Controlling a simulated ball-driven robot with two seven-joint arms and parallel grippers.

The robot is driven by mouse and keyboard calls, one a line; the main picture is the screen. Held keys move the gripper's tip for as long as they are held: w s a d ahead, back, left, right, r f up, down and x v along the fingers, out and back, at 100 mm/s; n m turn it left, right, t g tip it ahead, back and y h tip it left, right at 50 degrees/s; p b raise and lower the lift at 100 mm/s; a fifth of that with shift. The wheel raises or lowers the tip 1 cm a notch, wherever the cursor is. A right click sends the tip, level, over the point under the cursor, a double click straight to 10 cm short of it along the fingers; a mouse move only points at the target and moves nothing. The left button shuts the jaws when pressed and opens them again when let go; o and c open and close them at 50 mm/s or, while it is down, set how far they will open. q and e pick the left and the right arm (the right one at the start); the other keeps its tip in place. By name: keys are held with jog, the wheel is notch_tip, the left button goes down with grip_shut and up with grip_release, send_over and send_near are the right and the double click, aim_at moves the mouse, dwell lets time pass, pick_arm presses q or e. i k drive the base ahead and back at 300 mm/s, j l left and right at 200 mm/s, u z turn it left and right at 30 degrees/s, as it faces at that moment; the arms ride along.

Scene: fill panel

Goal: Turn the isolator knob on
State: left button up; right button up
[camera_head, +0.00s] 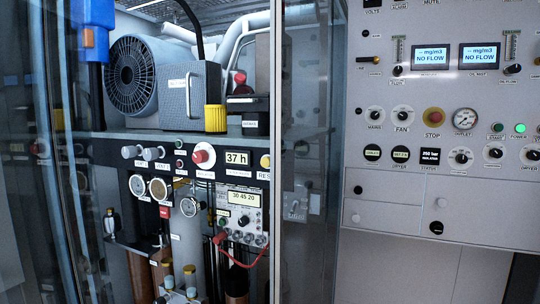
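A grey control panel (385,90) fills the right half of the head view. On it a small black plate (430,156) reads "250 bar" with what looks like "ISOLATOR" below. Similar knobs (495,153) (532,154) sit further right in the same row. Neither of my grippers is in view.
Left of a metal post is a bay with a compressor (135,75), gauges, pipes and a red knob (202,155).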

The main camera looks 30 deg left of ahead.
aim_at(199, 156)
jog(key=i+l+u, duration=0.15)
jog(key=i, duration=0.3)
jog(key=i+l+u, duration=0.2)
jog(key=i+l, duration=0.25)
jog(key=i+u, duration=0.2)
jog(key=u, duration=0.3)
jog(key=i+l+u, duration=0.1)
jog(key=u, duration=0.35)
jog(key=i+l+u, duration=0.2)
jog(key=u, duration=0.3)
jog(key=i+l+u, duration=0.2)
jog(key=u, duration=0.3)
